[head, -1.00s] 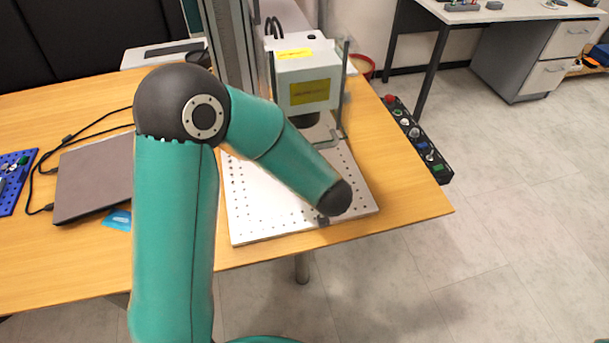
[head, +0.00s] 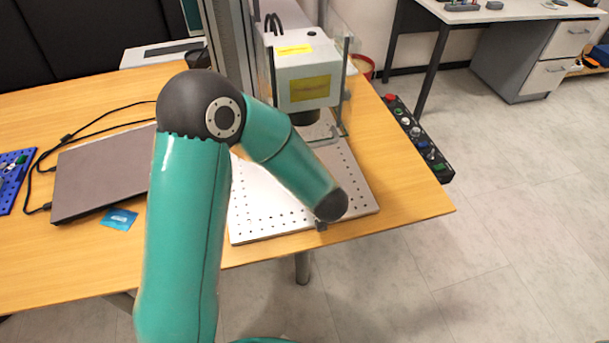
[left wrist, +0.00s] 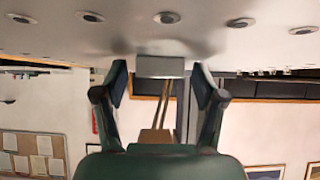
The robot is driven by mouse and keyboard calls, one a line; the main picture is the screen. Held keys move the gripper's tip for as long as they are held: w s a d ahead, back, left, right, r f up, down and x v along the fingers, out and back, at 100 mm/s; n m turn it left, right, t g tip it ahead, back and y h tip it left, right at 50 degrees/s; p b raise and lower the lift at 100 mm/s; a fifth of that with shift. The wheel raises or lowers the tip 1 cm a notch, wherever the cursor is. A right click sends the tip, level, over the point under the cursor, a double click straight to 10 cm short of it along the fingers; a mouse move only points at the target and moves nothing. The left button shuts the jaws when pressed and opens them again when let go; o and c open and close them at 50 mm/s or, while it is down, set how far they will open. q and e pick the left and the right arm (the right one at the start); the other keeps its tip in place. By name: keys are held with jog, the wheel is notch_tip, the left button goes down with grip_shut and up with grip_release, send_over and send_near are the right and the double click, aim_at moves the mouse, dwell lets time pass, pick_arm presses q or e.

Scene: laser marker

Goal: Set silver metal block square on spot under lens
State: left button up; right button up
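In the left wrist view, the silver metal block (left wrist: 160,67) sits between the two fingertips of my left gripper (left wrist: 161,80), against the perforated plate. The fingers are apart, and a narrow gap shows on each side of the block. In the head view, my left arm reaches over the front of the perforated plate (head: 262,205). Its wrist hides most of the gripper, and I cannot make out the block there. The dark lens (head: 304,118) is under the marker head (head: 306,85), farther back over the plate. The spot under it cannot be made out. My right gripper is not in view.
A closed laptop (head: 100,175) with cables and a blue card (head: 120,219) lie left of the plate. A black control box (head: 418,138) runs along the table's right edge. Thin rods and a metal bracket (head: 323,142) stand close around the marker head.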

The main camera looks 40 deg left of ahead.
pick_arm(q)
jog(key=shift+r, duration=0.2)
jog(key=p+v, duration=0.2)
jog(key=v, duration=0.8)
jog(key=shift+s+d+r, duration=0.2)
jog(key=shift+r, duration=0.1)
jog(key=shift+s+d+r, duration=0.25)
jog(key=shift+s+d, duration=0.1)
